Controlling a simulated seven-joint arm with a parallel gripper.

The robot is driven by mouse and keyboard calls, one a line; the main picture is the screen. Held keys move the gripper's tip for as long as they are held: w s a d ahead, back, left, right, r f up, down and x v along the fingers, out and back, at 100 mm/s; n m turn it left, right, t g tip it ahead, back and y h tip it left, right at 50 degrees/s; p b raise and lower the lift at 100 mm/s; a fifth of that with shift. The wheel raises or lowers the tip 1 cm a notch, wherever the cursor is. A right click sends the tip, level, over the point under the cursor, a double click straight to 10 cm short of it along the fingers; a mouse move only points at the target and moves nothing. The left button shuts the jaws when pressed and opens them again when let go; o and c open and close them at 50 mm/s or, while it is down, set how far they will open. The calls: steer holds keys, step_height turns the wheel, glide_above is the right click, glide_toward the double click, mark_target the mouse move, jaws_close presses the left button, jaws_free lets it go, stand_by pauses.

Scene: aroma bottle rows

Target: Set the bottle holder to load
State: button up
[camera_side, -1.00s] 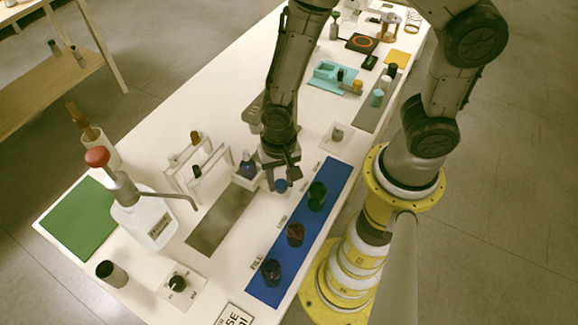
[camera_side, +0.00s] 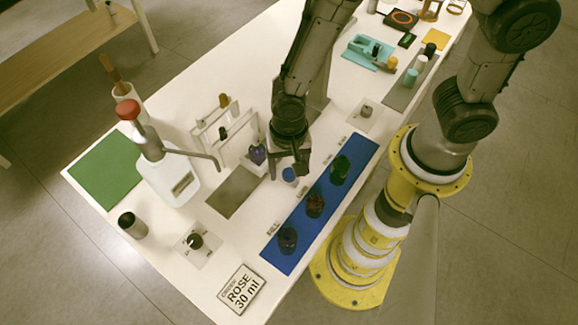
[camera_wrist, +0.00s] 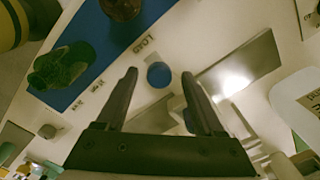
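The bottle holder seems to be the small pale piece with a round blue top (camera_side: 289,174), beside the blue strip (camera_side: 268,257) and its printed labels. In the wrist view the blue disc (camera_wrist: 158,75) lies between the fingertips, near a label (camera_wrist: 145,45) that looks like LOAD. Other labels along the strip are too small to read surely. My gripper (camera_side: 297,168) points down just above the blue disc. In the wrist view my gripper (camera_wrist: 160,75) is open, with a finger on each side of the disc. I cannot tell whether either finger touches it.
Dark red, green and black-looking bottles or caps stand on the strip, such as the green one (camera_side: 340,170). A purple bottle (camera_side: 257,155) and a white rack (camera_side: 222,130) are close to the left. A pump bottle (camera_side: 170,180), a dial (camera_side: 195,241) and a ROSE 30 ml card (camera_side: 241,291) stand further off.

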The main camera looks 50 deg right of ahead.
step_height(320, 180, up, 14)
stand_by(0.6)
steer(key=shift+f, duration=0.1)
steer(key=w+d+r+m+t+y, duration=0.1)
steer(key=w+d+r+m+t, duration=0.15)
steer(key=d+r, duration=0.8)
steer(key=s+d+r+n+t+h, duration=0.1)
steer(key=s+d+r+n+t, duration=0.2)
steer(key=s+d+n, duration=0.3)
steer(key=s+n, duration=0.4)
steer(key=n, duration=0.1)
steer(key=shift+d, duration=0.3)
